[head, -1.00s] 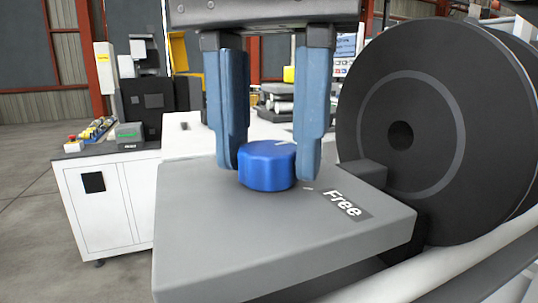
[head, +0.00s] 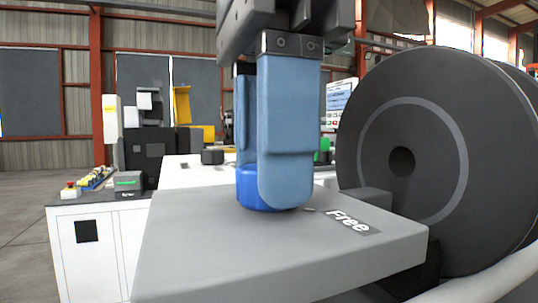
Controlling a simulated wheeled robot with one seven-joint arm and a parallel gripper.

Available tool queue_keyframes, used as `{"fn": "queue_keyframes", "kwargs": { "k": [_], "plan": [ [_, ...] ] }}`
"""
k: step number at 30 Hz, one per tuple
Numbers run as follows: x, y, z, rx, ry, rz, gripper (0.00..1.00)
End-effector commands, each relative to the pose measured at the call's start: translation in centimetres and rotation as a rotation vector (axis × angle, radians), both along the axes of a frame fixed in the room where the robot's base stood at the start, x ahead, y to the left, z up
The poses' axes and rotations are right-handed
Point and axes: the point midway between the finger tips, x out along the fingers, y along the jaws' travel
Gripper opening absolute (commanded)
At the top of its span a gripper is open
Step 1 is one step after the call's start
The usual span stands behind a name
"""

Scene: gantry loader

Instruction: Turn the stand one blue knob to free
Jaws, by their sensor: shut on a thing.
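The blue knob (head: 248,188) sits on top of a grey slab-like stand (head: 200,255) in the middle of the head view. A "Free" label (head: 350,221) is on the stand's top, to the right of the knob. My gripper (head: 272,192) points down, with its blue-grey fingers around the knob, shut on it. The near finger covers most of the knob, so its pointer mark is hidden. I cannot tell exactly which way the knob points.
A large dark roll (head: 440,150) stands close on the right of the stand. A pale bar (head: 480,280) runs along the lower right. A white cabinet (head: 115,250) with a button panel is at the left. Open floor shows at the far left.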

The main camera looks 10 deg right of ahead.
Motion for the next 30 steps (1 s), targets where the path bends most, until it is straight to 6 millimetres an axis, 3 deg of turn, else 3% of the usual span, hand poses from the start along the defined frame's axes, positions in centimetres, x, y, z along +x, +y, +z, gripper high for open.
{"fn": "queue_keyframes", "kwargs": {
  "k": [12,27,28,30],
  "plan": [
    [0.05,0.00,0.05,0.000,-0.002,-0.159,0.11],
    [0.05,0.00,0.09,0.001,-0.001,-0.173,0.11],
    [0.06,0.00,0.09,0.001,-0.001,-0.173,0.45],
    [0.05,0.00,0.08,0.001,-0.001,-0.173,0.51]
  ]
}}
